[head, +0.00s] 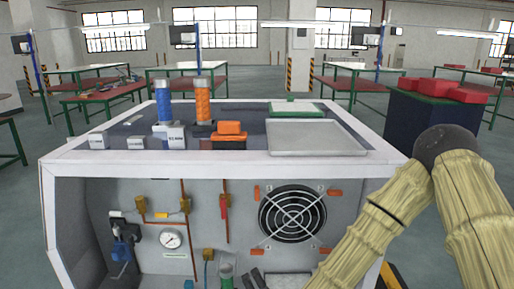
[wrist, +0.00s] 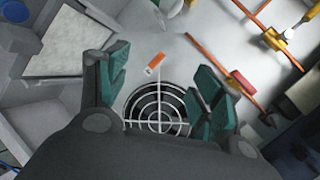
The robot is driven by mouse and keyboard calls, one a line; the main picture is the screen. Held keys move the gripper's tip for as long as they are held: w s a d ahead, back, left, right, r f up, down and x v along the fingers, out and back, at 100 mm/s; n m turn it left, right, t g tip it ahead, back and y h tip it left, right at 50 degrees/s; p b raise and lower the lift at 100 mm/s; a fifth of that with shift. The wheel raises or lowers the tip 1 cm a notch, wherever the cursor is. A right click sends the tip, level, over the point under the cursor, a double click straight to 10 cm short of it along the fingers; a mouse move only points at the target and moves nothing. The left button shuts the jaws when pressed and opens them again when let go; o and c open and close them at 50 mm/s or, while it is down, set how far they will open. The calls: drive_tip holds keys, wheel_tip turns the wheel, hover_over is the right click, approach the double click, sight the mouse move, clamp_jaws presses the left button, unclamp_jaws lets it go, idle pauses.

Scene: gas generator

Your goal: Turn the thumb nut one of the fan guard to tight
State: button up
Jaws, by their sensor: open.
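The round fan guard (head: 292,213) is on the generator's front panel, a light wire grille over a dark opening. Orange thumb nuts sit around it: upper right (head: 335,193), upper left (head: 256,193), lower left (head: 257,252) and lower right (head: 325,251). I cannot tell which is number one. In the wrist view my gripper (wrist: 162,68) is open, its teal finger pads apart with nothing held. The fan guard (wrist: 158,112) shows between the fingers, partly hidden by the gripper body. One orange nut (wrist: 154,63) appears in the gap between the fingertips; no contact shows.
Orange pipes (wrist: 205,57) and a yellow-handled valve (wrist: 283,33) lie right of the fingers in the wrist view. A pressure gauge (head: 171,239) and a red valve (head: 223,206) are left of the fan. The generator's white frame (head: 230,168) overhangs the panel.

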drive_tip(key=s+d+f+n+g+p, duration=0.2)
drive_tip(key=s+d+f+n+g, duration=0.2)
drive_tip(key=s+f, duration=0.65)
drive_tip(key=s+d+f+n+g+h+p, duration=0.1)
drive_tip(key=s+d+f+n+g+p, duration=0.1)
drive_tip(key=s+d, duration=0.7)
drive_tip(key=s+d+f+n+g+h+p, duration=0.2)
drive_tip(key=s+d+f+n+g, duration=0.2)
drive_tip(key=s+d, duration=0.5)
drive_tip(key=s+f+g, duration=0.2)
drive_tip(key=s+f, duration=0.1)
drive_tip(key=s, duration=0.1)
drive_tip(key=shift+s+d+f+g, duration=0.2)
drive_tip(key=shift+g, duration=0.2)
